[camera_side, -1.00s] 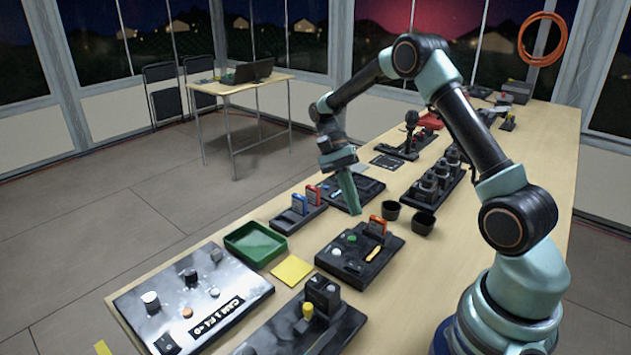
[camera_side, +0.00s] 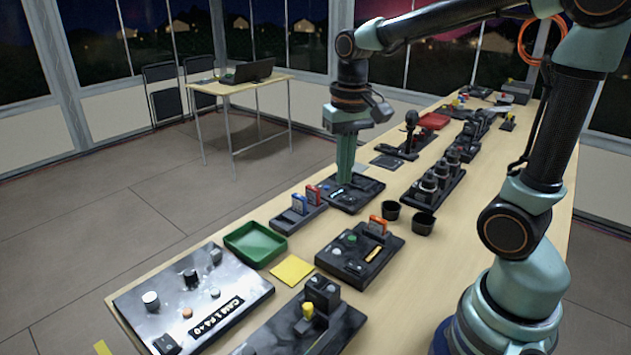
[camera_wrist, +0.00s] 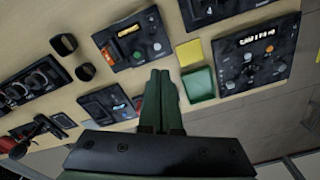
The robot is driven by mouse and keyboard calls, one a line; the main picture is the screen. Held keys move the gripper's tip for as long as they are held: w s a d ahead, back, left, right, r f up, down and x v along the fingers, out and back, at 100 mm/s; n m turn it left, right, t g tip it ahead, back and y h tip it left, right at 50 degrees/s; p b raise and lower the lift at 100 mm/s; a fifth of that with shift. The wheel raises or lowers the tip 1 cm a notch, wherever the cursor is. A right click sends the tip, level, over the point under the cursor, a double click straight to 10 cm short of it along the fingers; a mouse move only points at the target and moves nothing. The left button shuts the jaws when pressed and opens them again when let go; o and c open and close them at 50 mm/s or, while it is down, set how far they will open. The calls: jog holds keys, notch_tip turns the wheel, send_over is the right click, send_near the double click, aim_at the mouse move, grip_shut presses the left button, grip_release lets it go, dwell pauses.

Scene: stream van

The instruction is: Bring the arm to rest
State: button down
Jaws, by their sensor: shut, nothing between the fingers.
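My gripper (camera_side: 345,178) points down over the far long edge of the table, with its green fingers together and nothing between them. In the side view its tips overlap a dark panel (camera_side: 368,186); I cannot tell whether they touch it. In the wrist view the shut fingers (camera_wrist: 160,75) fill the middle, and the dark panel (camera_wrist: 112,102) lies to their left. My arm reaches from the right, with its forearm high across the top of the side view.
A joystick (camera_side: 411,125) stands behind the gripper. Bare table lies at the right front.

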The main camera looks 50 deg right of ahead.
jog(key=s+a+r+n+t, duration=0.2)
jog(key=s+a+n+t, duration=0.2)
jog(key=n+t, duration=0.1)
jog(key=shift+r, duration=0.2)
